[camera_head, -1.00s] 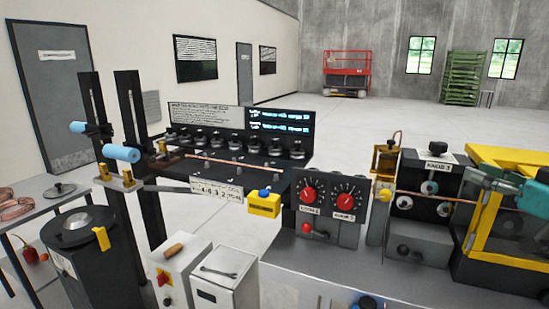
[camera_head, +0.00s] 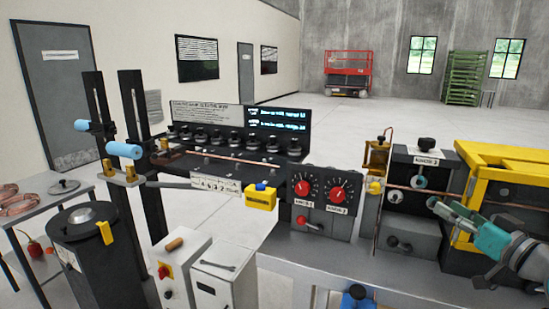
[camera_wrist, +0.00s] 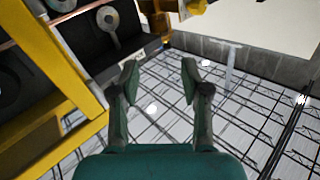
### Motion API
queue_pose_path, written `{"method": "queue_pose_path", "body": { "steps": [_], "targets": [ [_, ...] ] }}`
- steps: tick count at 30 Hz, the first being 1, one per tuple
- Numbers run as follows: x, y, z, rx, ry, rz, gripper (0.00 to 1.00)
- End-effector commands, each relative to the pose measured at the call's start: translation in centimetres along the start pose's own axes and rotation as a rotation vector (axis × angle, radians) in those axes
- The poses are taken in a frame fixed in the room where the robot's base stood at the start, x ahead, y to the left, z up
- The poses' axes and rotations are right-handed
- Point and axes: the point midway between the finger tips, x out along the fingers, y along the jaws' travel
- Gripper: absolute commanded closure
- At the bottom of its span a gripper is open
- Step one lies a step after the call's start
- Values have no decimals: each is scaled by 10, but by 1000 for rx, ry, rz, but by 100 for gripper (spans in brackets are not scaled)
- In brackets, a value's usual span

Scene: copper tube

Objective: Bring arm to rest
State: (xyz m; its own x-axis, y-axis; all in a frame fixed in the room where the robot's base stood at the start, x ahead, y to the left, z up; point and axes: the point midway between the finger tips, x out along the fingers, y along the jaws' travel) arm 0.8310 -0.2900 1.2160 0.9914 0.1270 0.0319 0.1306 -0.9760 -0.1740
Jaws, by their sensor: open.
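My gripper (camera_head: 440,206) is at the right of the head view, in front of the yellow-framed machine (camera_head: 480,150). Its teal body and dark fingers point to the left. In the wrist view my gripper (camera_wrist: 158,80) shows two separate fingers with nothing between them. It is open and empty. Below the fingers lies a pale surface with a dark grid of lines (camera_wrist: 230,120). The yellow frame (camera_wrist: 65,65) stands to the left of the fingers in the wrist view.
The copper tube (camera_head: 230,158) runs along the bench line. A control box with red dials (camera_head: 323,190) stands mid-bench. A grey box with a round fitting (camera_head: 415,180) is beside my gripper. The bench top (camera_head: 330,255) in front is mostly clear. A blue item (camera_head: 358,297) shows at the bottom edge.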

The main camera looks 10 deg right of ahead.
Motion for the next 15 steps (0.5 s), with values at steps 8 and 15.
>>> {"method": "queue_pose_path", "body": {
  "steps": [8,15],
  "targets": [
    [6,-23,109,134,-5,87,54],
    [-10,-53,198,203,-29,172,54]
  ]
}}
